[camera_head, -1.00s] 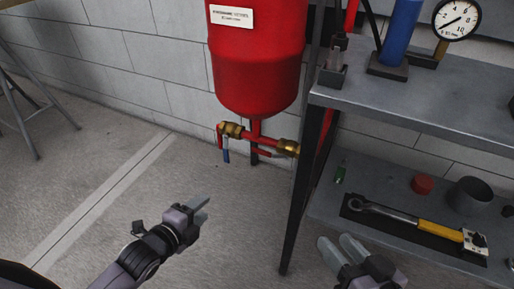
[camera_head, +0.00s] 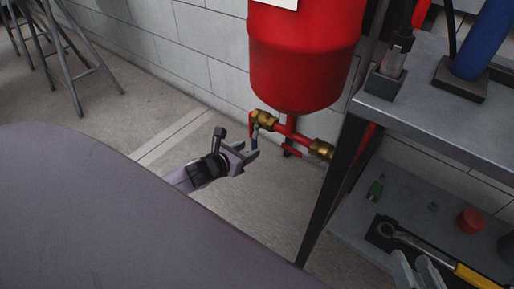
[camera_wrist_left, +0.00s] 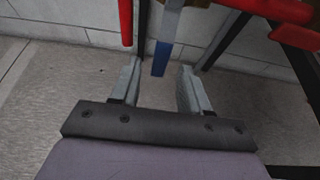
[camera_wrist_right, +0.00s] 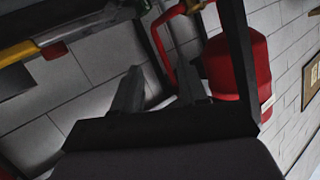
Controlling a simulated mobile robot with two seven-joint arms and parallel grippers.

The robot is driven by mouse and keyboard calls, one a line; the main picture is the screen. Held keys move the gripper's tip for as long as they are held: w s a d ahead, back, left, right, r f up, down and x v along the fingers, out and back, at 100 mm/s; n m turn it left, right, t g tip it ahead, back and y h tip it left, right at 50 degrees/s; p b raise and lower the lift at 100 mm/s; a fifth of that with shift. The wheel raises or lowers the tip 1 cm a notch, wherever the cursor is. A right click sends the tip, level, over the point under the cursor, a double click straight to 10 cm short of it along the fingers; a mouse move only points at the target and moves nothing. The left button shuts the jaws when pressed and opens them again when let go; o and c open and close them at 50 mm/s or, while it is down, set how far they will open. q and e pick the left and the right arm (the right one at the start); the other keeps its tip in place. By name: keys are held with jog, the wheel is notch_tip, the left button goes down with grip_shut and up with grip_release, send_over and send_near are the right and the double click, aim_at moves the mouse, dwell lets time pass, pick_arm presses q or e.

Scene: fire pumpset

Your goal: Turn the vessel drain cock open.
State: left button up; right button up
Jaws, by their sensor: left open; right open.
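The red vessel (camera_head: 305,60) hangs at the wall, with red pipework and two brass valves beneath it. The left brass valve (camera_head: 264,119) has a lever with a blue grip, which hangs down in the left wrist view (camera_wrist_left: 162,55). My left gripper (camera_head: 252,150) is open just below that valve. In the left wrist view the blue grip's lower end lies between the two fingertips, with a gap on each side. The right brass valve (camera_head: 321,149) has a red handle. My right gripper (camera_head: 417,270) is open and empty near the bench's lower shelf.
A grey bench (camera_head: 440,125) stands on the right; its front leg (camera_head: 325,205) is close to the right valve. The lower shelf holds a yellow-handled wrench (camera_head: 470,275), a red cap (camera_head: 469,221) and a green item (camera_head: 376,188). Metal stool legs (camera_head: 75,60) are at the far left.

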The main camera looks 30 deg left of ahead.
aim_at(254, 147)
pick_arm(q)
jog(key=b+x, duration=0.1)
jog(key=x, duration=0.2)
jog(key=shift+w+f, duration=0.15)
jog(key=shift+f, duration=0.05)
jog(key=shift+w+d+f+b, duration=0.1)
jog(key=shift+w+f+b, duration=0.05)
jog(key=shift+w+b, duration=0.35)
pick_arm(e)
jog(key=shift+s+d+n+t, duration=0.4)
jog(key=shift+d+n+t, duration=0.15)
jog(key=shift+d, duration=0.25)
pick_arm(q)
jog(key=shift+c, duration=0.4)
pick_arm(e)
jog(key=shift+r, duration=0.1)
pick_arm(q)
grip_shut()
